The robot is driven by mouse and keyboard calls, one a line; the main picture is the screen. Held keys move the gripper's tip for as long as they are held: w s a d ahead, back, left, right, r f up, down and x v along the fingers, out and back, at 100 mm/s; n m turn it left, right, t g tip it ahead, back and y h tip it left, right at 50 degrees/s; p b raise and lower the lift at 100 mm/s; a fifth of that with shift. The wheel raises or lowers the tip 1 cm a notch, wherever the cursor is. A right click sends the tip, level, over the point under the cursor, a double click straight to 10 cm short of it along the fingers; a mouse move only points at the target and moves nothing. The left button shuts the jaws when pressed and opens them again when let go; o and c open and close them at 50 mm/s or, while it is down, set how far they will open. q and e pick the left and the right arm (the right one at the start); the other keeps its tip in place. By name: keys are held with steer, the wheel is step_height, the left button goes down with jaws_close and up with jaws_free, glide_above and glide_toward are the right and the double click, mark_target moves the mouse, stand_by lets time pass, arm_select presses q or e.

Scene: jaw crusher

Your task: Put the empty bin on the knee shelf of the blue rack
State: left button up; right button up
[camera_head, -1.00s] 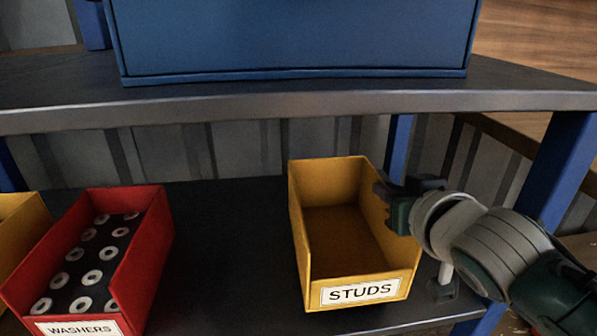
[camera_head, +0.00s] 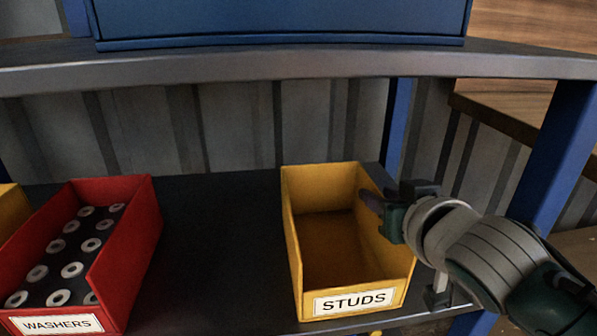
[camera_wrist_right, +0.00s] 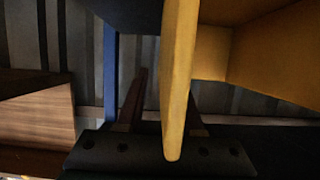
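The empty yellow bin (camera_head: 339,265), labelled STUDS, stands upright on the dark lower shelf (camera_head: 215,240) of the blue rack (camera_head: 557,165), at the right part of that shelf. My right gripper (camera_head: 385,213) is at the bin's right wall, near the rim. In the right wrist view the yellow wall (camera_wrist_right: 178,80) runs between my two fingers (camera_wrist_right: 165,115), with a gap visible to the left finger; the right finger is partly hidden behind the wall. The gripper looks open astride the wall. My left gripper is not in view.
A red WASHERS bin (camera_head: 130,240) full of washers stands left on the same shelf, with another yellow bin (camera_head: 10,208) at the far left. Bare shelf lies between red and STUDS bins. The upper shelf (camera_head: 270,68) carries a blue box (camera_head: 280,20).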

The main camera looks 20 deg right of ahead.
steer(key=shift+r, duration=0.15)
steer(key=shift+s+r, duration=0.1)
steer(key=shift+s, duration=0.15)
steer(key=p+v, duration=0.4)
steer(key=v, duration=0.6)
steer(key=shift+s+a+r, duration=0.1)
steer(key=shift+s, duration=0.25)
steer(key=shift+s+a+r, duration=0.1)
steer(key=shift+s, duration=0.25)
